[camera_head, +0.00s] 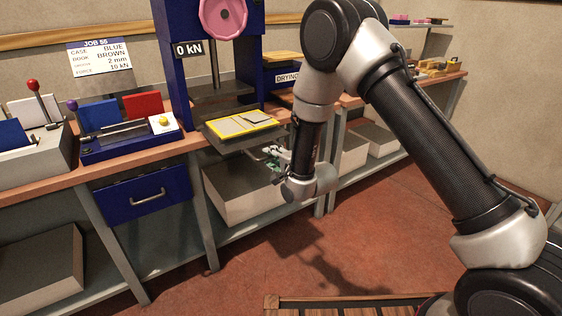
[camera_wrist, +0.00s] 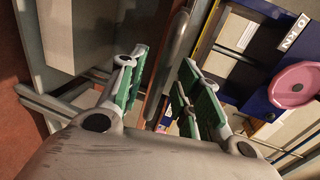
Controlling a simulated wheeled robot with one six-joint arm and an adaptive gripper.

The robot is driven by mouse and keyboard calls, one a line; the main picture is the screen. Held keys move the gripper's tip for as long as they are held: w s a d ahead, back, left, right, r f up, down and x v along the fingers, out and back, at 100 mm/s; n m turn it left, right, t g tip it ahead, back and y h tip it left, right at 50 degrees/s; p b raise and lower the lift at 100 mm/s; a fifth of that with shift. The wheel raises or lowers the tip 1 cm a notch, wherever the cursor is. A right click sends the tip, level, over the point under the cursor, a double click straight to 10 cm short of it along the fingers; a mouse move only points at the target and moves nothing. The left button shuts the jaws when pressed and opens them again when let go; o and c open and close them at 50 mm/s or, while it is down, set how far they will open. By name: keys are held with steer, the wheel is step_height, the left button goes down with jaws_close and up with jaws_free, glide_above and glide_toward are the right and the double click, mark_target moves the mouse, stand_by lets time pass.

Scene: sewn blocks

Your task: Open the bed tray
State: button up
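The bed tray (camera_head: 237,139) is a grey slab under the blue press, projecting past the bench front. A yellow-edged plate (camera_head: 241,124) with grey pieces lies on top of it. In the wrist view a rounded grey bar (camera_wrist: 172,58), apparently the tray's front edge or handle, runs between my green-padded fingers. My gripper (camera_head: 272,156) is just in front of and below the tray's right front. In the wrist view my gripper (camera_wrist: 163,78) is open, its fingers apart on either side of the bar. Whether they touch it cannot be told.
The blue press (camera_head: 175,60) with a pink wheel (camera_head: 223,16) stands over the tray. A blue drawer (camera_head: 142,193) hangs under the bench to the left.

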steer(key=v, duration=1.1)
steer(key=s+d+f+n+g+h, duration=0.65)
steer(key=s+f+n+g, duration=0.2)
steer(key=f, duration=0.35)
steer(key=s+d+r+n, duration=0.1)
steer(key=s+d+r, duration=0.6)
steer(key=d+r, duration=0.2)
steer(key=s+d+r+h, duration=0.1)
steer(key=s+d+r, duration=0.6)
steer(key=r, duration=0.7)
steer(key=s+d+r+n+h, duration=0.1)
steer(key=s+d+r, duration=0.7)
steer(key=d+r, duration=0.3)
steer(key=shift+r+n, duration=0.15)
steer(key=shift+n, duration=0.2)
